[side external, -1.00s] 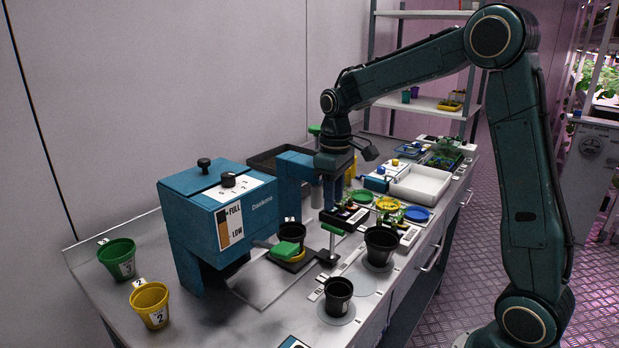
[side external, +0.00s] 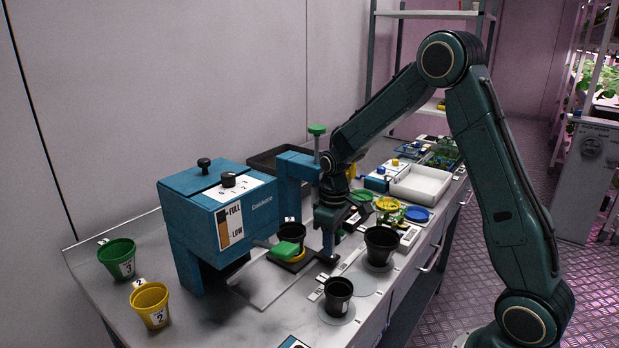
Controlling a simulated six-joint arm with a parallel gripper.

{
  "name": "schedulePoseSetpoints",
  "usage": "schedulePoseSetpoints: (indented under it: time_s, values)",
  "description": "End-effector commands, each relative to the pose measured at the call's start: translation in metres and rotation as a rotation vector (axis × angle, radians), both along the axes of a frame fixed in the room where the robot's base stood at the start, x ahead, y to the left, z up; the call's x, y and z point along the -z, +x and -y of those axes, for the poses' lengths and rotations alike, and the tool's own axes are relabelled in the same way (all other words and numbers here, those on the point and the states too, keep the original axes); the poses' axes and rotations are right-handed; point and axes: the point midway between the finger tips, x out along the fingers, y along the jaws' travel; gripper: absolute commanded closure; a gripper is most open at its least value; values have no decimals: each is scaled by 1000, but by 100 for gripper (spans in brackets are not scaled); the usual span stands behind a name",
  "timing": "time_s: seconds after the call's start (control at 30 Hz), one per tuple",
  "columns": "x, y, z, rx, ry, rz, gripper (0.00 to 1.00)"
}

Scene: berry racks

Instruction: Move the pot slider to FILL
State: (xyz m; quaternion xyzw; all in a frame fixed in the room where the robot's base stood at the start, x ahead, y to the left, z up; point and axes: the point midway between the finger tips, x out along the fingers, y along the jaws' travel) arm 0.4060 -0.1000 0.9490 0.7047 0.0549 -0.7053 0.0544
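I cannot read a FILL mark.
Black pots stand on discs to the right (side external: 381,246) and in front (side external: 338,296). A green pot (side external: 117,259) and a yellow pot (side external: 151,304) are at left. A white tray (side external: 421,186) and coloured dishes lie behind my gripper. A green-topped post (side external: 317,131) rises behind.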

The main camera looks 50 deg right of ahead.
Motion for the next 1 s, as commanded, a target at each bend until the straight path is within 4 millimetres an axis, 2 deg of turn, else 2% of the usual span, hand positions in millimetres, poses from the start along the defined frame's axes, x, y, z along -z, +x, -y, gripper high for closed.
schedulePoseSetpoints:
  time_s: [0.4, 0.6, 0.83, 1.0]
  values:
    - [6, 0, 0, 0, 0, 1, 66]
    - [6, 0, 0, 0, 0, 1, 100]
    - [6, 0, -2, -2, 0, 1, 100]
    - [6, 1, -17, -7, 0, 2, 100]
